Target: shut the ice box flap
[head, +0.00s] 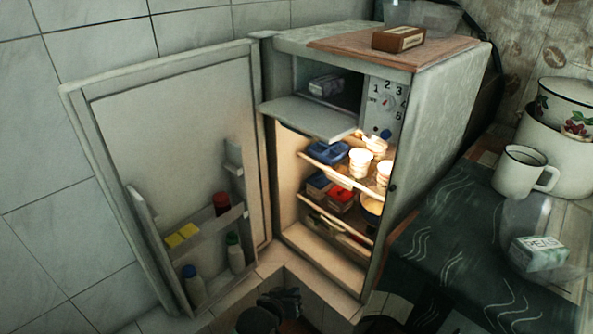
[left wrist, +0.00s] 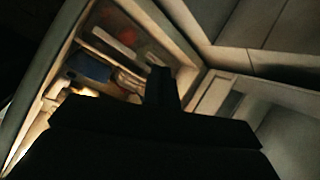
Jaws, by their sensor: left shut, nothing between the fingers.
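The ice box flap (head: 308,118) is a pale panel at the top of the open fridge. It is folded down and sticks out level from the lower edge of the ice box (head: 345,98). A wrapped package (head: 326,86) lies inside the ice box. My left gripper (head: 287,297) is low in front of the fridge, well below the flap and apart from it. Its fingers are shut and empty; they show dark in the left wrist view (left wrist: 161,78), with the fridge interior behind. I cannot make out the flap in that view. My right gripper does not show.
The fridge door (head: 170,130) stands wide open at left, with bottles in its rack. Lit shelves hold tubs (head: 359,163) and boxes. A counter (head: 455,235) with a white mug (head: 524,172) and a pot is at right. Space before the flap looks clear.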

